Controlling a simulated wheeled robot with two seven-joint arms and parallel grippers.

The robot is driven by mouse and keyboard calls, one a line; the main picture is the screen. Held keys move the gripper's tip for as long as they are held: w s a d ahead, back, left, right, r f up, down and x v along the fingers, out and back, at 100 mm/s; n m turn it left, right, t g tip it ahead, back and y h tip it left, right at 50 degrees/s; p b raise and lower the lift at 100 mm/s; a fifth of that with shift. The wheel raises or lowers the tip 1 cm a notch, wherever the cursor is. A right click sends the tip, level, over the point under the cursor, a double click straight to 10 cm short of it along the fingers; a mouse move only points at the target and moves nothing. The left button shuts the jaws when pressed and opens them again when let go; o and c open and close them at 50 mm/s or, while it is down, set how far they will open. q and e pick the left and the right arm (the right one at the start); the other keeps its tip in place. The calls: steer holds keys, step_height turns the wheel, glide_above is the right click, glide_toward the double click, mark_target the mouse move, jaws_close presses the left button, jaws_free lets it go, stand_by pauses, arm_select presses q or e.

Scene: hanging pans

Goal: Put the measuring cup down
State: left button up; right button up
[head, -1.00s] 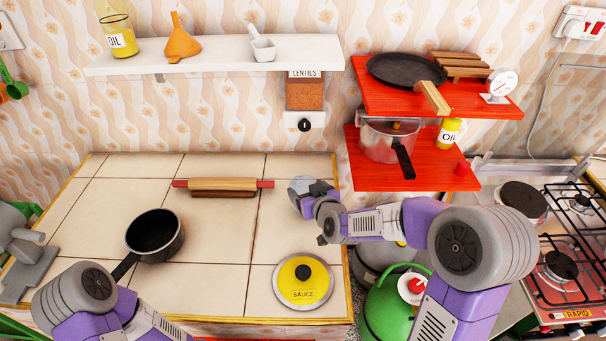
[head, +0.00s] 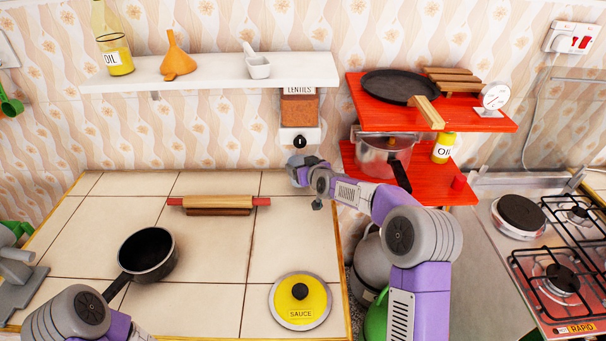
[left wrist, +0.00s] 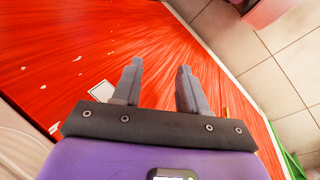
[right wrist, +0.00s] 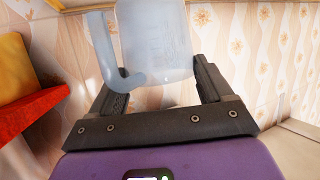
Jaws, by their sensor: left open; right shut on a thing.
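The measuring cup (right wrist: 158,38) is a pale, translucent cup with a curved handle on its left side in the right wrist view. My right gripper (right wrist: 156,78) is shut on it, one finger on each side. In the head view my right gripper (head: 303,166) is over the far right part of the tiled counter (head: 210,250), near the wall. The cup is hard to make out there.
A black pan (head: 148,250), a rolling pin (head: 218,202) and a yellow sauce lid (head: 300,312) are on the counter. Red shelves (head: 440,190) with a pot (head: 378,158) stand right of my right gripper. Bare tiles lie between pin and lid. A lentils dispenser (head: 300,108) hangs behind.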

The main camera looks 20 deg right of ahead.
steer(key=shift+w+d, duration=0.1)
steer(key=shift+w, duration=0.3)
steer(key=shift+f+b, duration=0.55)
steer(key=shift+f, duration=1.15)
steer(key=shift+f, duration=0.15)
steer(key=o, duration=1)
steer(key=shift+c, duration=0.2)
